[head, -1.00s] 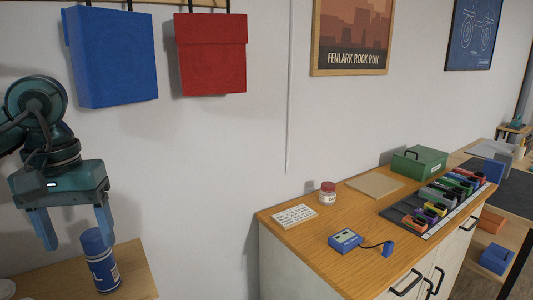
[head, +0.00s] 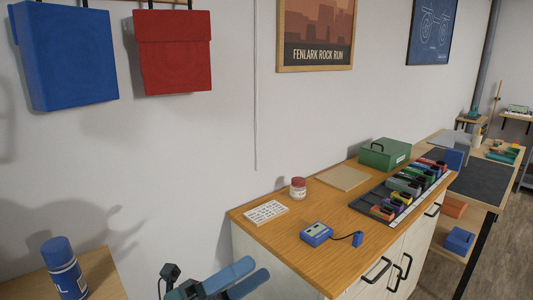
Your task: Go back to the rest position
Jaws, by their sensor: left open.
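My left gripper (head: 256,270) is at the bottom edge of the head view, left of the wooden-topped cabinet. Its two blue fingers point up and to the right. They are apart with nothing between them. Only the fingers and part of the dark gripper body show; the rest of the arm is out of the picture. My right gripper is not in view.
A blue can (head: 65,268) stands on a wooden surface (head: 104,276) at the lower left. The cabinet top (head: 285,226) bears a blue charger (head: 316,234), a jar (head: 298,188), a green box (head: 384,154) and a battery rack. Blue and red bins hang on the wall.

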